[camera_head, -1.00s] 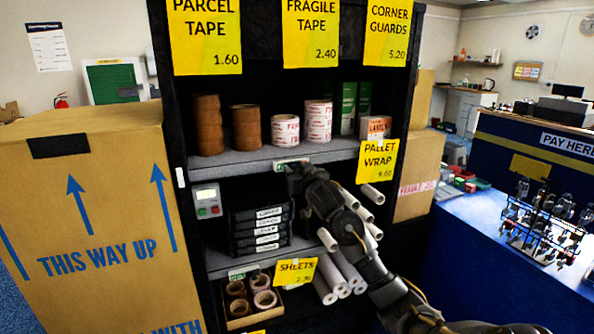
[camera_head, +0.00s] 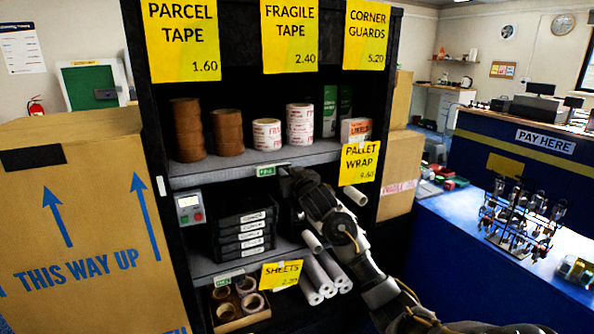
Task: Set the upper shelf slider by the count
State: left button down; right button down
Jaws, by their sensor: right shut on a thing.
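The upper shelf (camera_head: 210,176) has a small green and white indicator strip (camera_head: 265,171) on its front edge, below the fragile tape. My right gripper (camera_head: 287,172) is shut at the right of this strip, on the slider, which its dark fingers hide. On the shelf, brown parcel tape stands in a taller stack (camera_head: 187,130) and a shorter stack (camera_head: 228,132). Fragile tape stands in a short stack (camera_head: 267,134) and a taller stack (camera_head: 299,125). Green boxes (camera_head: 329,110) and a labels box (camera_head: 355,130) are at the right. My left gripper is out of view.
A small device with a display (camera_head: 190,207) hangs left below the upper shelf. Black trays (camera_head: 243,232) and white rolls (camera_head: 318,275) sit lower. The pallet wrap sign (camera_head: 358,163) hangs close to my right arm. A big carton (camera_head: 80,230) stands left, a blue counter (camera_head: 470,250) right.

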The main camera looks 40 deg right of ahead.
jog(key=shift+d, duration=0.15)
jog(key=c, duration=1.7)
grip_release()
jog(key=shift+c, duration=0.2)
jog(key=o, duration=0.4)
jog(key=shift+s+d, duration=0.1)
jog(key=shift+d, duration=0.05)
jog(key=shift+o, duration=0.2)
jog(key=shift+s+a, duration=0.15)
jog(key=shift+a, duration=0.05)
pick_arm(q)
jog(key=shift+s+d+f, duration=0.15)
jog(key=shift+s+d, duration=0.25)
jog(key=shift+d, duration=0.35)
pick_arm(e)
jog(key=v, duration=1)
jog(key=shift+s, duration=0.15)
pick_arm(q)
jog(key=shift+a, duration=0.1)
